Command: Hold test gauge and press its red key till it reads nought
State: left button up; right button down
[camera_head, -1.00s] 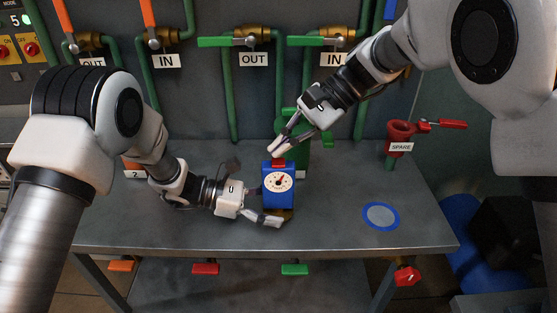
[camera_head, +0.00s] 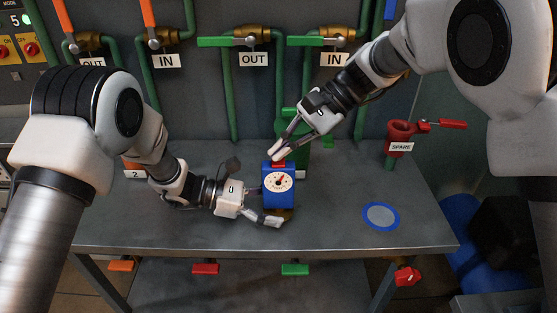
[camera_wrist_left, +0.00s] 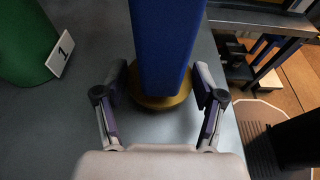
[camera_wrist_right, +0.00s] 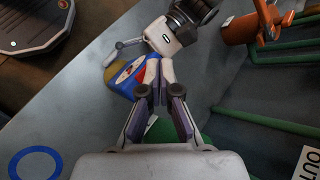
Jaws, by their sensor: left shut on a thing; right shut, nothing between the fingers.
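The test gauge (camera_head: 279,195) is an upright blue box with a white dial (camera_head: 279,181), a red key (camera_head: 279,164) on top and a brass base (camera_wrist_left: 160,102). It stands on the grey bench. The dial's needle is too small to read surely. My left gripper (camera_head: 268,214) is shut on the gauge low down, a finger on each side of the blue body, as the left wrist view shows. My right gripper (camera_head: 277,154) is shut and empty, its fingertips at the red key from above; whether the key is pressed down I cannot tell. The gauge (camera_wrist_right: 122,82) also shows beside the right fingertips.
A green body (camera_head: 302,160) stands just behind the gauge. A blue ring mark (camera_head: 381,216) lies on the clear right part of the bench (camera_head: 340,220). A red funnel-like fitting marked SPARE (camera_head: 400,135) stands at the back right. Green pipes and valve handles line the back wall.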

aim_at(282, 161)
jog(key=shift+f, duration=0.4)
dwell(0.4)
jog(key=shift+r, duration=0.85)
jog(key=shift+r, duration=2.5)
pick_arm(q)
jog(key=o, duration=0.9)
